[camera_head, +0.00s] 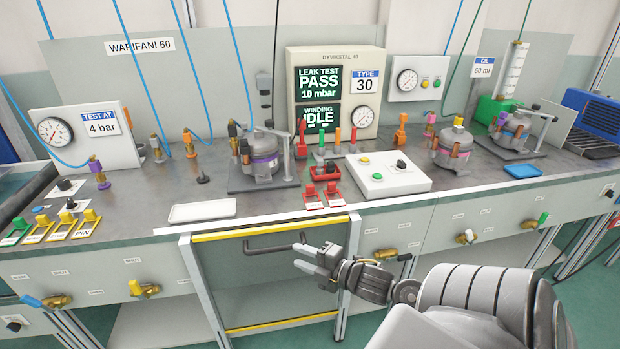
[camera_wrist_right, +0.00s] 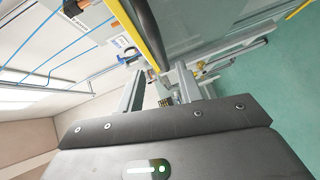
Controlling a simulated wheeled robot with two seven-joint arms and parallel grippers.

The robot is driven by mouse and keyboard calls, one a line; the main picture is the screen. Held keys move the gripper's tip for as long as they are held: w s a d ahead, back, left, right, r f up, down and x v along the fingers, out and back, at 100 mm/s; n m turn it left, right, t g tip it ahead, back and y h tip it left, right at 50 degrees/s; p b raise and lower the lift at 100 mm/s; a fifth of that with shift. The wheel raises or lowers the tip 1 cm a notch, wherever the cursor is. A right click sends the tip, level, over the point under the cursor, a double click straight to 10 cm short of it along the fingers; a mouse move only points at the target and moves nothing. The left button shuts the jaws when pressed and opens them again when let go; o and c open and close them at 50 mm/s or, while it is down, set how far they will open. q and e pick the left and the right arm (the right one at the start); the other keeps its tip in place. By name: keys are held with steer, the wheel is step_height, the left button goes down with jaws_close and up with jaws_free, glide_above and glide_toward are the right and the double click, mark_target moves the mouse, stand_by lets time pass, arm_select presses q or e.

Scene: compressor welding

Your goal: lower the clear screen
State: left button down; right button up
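The clear screen (camera_head: 285,287) stands in front of the bench, between two pale upright rails, with a yellow bar along its top and another along its bottom. A dark handle (camera_head: 268,248) sits just below the top bar; a dark bar, likely this handle, also shows large in the right wrist view (camera_wrist_right: 148,32). My right gripper (camera_head: 301,257) is at the right end of the handle. Its two fingers are apart in the wrist view (camera_wrist_right: 160,88), with the dark bar passing toward the gap between them. I cannot tell whether they touch it. My left gripper is not in view.
The bench top above the screen carries a white tray (camera_head: 202,211), red holders (camera_head: 324,196), a control box (camera_head: 379,175) and a clamped compressor (camera_head: 262,160). Valves (camera_head: 137,287) stick out of the bench front on both sides. Green floor (camera_head: 597,305) is open at the right.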

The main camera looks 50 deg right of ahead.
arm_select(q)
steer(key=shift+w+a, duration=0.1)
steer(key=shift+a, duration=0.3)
arm_select(e)
steer(key=shift+s+d+r, duration=0.1)
steer(key=shift+s, duration=0.5)
steer(key=shift+s+d+r, duration=0.1)
steer(key=shift+s, duration=0.5)
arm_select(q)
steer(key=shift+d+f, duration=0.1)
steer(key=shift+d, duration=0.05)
